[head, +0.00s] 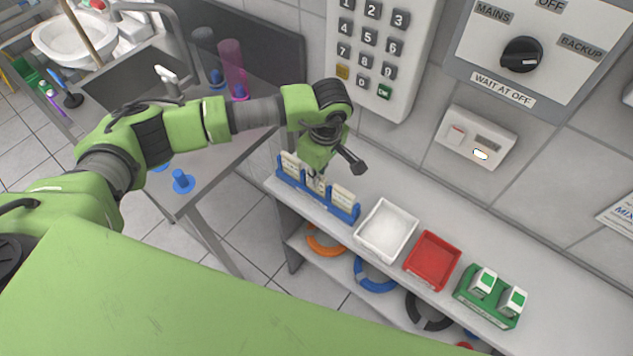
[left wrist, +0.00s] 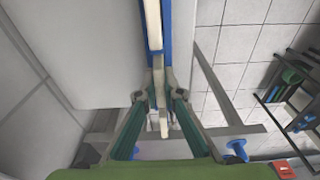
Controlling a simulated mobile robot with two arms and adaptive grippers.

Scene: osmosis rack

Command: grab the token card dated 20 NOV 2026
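A blue rack (head: 346,212) stands on the shelf top's left end and holds three upright cream cards in a row: a left card (head: 291,163), a middle card (head: 319,186) and a right card (head: 343,197). Their dates are too small to read. My left gripper (head: 314,178) is over the rack at the middle card, partly hiding it. In the left wrist view, the two fingers (left wrist: 156,96) stand apart on either side of a thin cream card (left wrist: 158,83), seen edge-on with the blue rack (left wrist: 167,30). Gaps seem to show beside the card. My right gripper is out of view.
Right of the rack are a white tray (head: 366,243), a red tray (head: 432,278) and a green holder (head: 502,313) with two white-and-green items. A keypad (head: 372,75) and a selector panel (head: 505,80) are on the wall behind. A sink counter (head: 205,165) is at left.

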